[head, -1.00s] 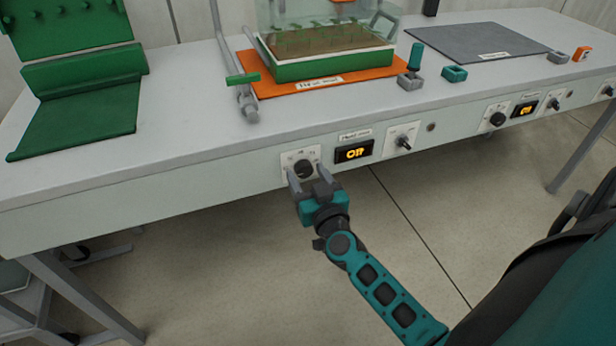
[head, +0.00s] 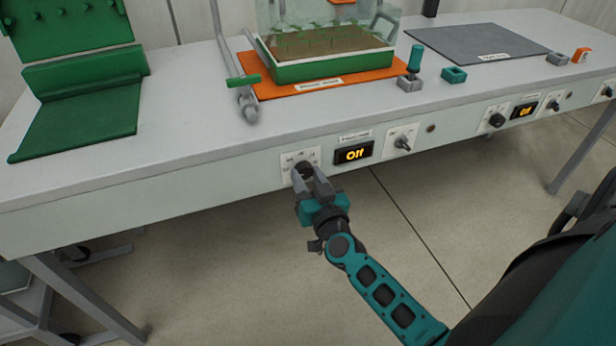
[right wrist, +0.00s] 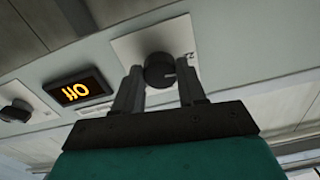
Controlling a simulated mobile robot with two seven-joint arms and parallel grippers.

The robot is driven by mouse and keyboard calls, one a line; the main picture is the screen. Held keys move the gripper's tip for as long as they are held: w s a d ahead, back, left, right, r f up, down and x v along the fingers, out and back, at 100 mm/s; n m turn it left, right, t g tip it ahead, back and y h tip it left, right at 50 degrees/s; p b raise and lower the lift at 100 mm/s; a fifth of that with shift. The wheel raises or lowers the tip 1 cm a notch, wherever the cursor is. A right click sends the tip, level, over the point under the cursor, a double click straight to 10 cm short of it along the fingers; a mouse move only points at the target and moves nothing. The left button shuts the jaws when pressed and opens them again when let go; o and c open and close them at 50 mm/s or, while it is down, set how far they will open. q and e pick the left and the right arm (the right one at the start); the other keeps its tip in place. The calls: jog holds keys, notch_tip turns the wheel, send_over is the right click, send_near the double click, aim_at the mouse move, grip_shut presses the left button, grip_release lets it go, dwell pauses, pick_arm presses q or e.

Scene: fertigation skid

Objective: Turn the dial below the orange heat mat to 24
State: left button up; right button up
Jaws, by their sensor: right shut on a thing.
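The orange heat mat (head: 275,88) lies on the bench under a green seed tray (head: 330,67) with a clear cover. Below it, on the bench's front panel, is a black dial (head: 303,167) on a white plate (head: 288,158). My right gripper (head: 309,176) is shut on the dial, a finger on each side. In the right wrist view, the dial (right wrist: 159,70) shows between the fingertips (right wrist: 160,82), with a pale mark on its face; the display (right wrist: 75,91) appears upside down. My left gripper is not in view.
A switch (head: 402,142) sits right of the display. Farther right are a second dial (head: 497,120), display (head: 524,110) and switch (head: 554,105), below a grey mat (head: 477,42). A green stand (head: 80,90) is at left. Floor in front is open.

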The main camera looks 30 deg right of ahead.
jog(key=m+p, duration=0.1)
jog(key=m, duration=0.3)
jog(key=shift+a+m, duration=0.1)
jog(key=shift+m, duration=1.5)
jog(key=o, duration=1.1)
jog(key=shift+c, duration=0.2)
jog(key=p+v, duration=0.1)
jog(key=v, duration=1.2)
jog(key=shift+p, duration=0.35)
jog(key=shift+w, duration=0.1)
